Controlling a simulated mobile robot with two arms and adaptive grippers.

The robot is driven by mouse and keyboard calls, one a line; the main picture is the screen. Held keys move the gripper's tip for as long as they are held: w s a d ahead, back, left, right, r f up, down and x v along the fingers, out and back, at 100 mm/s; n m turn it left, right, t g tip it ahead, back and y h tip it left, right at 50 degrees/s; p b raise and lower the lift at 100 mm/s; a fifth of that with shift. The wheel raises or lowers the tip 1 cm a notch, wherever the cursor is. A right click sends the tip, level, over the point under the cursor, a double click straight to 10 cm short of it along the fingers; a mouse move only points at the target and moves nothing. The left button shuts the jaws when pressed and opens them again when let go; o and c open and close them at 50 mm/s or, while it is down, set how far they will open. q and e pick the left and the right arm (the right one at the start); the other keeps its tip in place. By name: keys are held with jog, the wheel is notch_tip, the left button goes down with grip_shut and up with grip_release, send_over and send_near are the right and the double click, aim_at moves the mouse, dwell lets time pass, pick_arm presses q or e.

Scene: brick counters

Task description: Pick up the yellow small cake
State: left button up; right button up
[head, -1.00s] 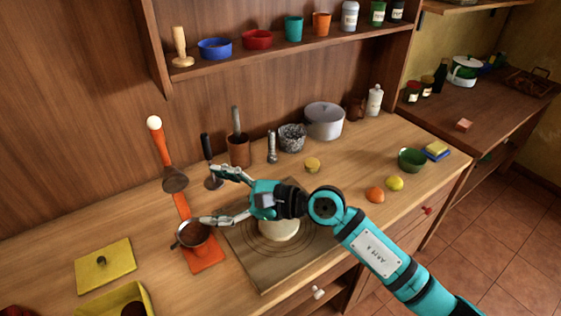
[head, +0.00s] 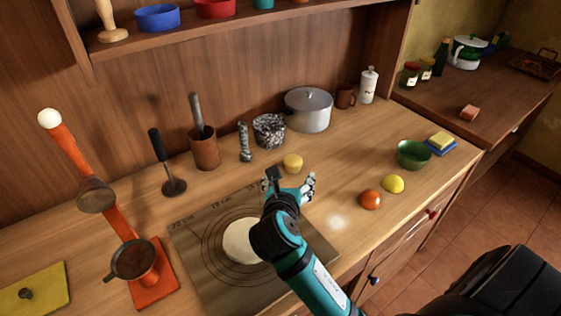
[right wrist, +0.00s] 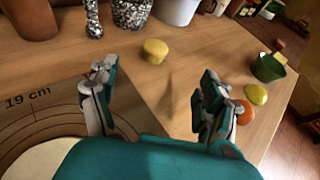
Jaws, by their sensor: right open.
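The small yellow cake (head: 292,162) stands on the wooden counter, in front of the speckled pot. It also shows in the right wrist view (right wrist: 156,51), beyond the fingers and between them. My right gripper (head: 290,184) is open and empty, just in front of the cake and apart from it. In the right wrist view its fingers (right wrist: 158,95) are spread wide with bare counter between them. My left gripper is not in view.
A speckled pot (head: 269,131) and a grey lidded pot (head: 309,110) stand behind the cake. A tomato (head: 370,199), a lemon (head: 393,184) and a green bowl (head: 413,154) are to the right. A measuring board (head: 200,232) with pale dough (head: 240,241) lies in front.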

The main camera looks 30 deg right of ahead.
send_near(293, 160)
jog(key=x, duration=0.4)
jog(key=shift+w+d+r, duration=0.1)
jog(key=shift+d+r, duration=0.15)
jog(key=shift+d, duration=0.15)
jog(key=x, duration=0.3)
jog(key=f+x, duration=0.1)
jog(key=x, duration=0.1)
jog(key=shift+w+a, duration=0.2)
jog(key=shift+s, duration=0.1)
jog(key=shift+c, duration=0.2)
jog(key=c, duration=1.1)
jog(key=shift+c, duration=0.6)
jog(key=shift+r, duration=0.1)
